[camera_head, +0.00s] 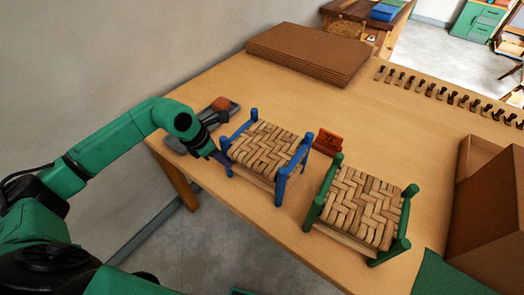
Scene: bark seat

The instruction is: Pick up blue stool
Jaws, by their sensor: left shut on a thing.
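The blue stool (265,150) stands on the wooden table, with blue posts and a woven bark seat. My left arm comes in from the left, and my left gripper (221,158) is at the stool's left side, shut on its left blue post. The fingertips are small and partly merged with the blue of the post. The stool looks upright, and I cannot tell whether its feet are off the table. My right gripper does not show.
A green stool (360,207) with a woven seat stands close on the right. A small orange-red block (328,142) is between and behind the stools. A grey tray (195,137) lies behind my gripper. Brown sheets (309,54) are stacked at the back, and a cardboard box (490,215) stands at right.

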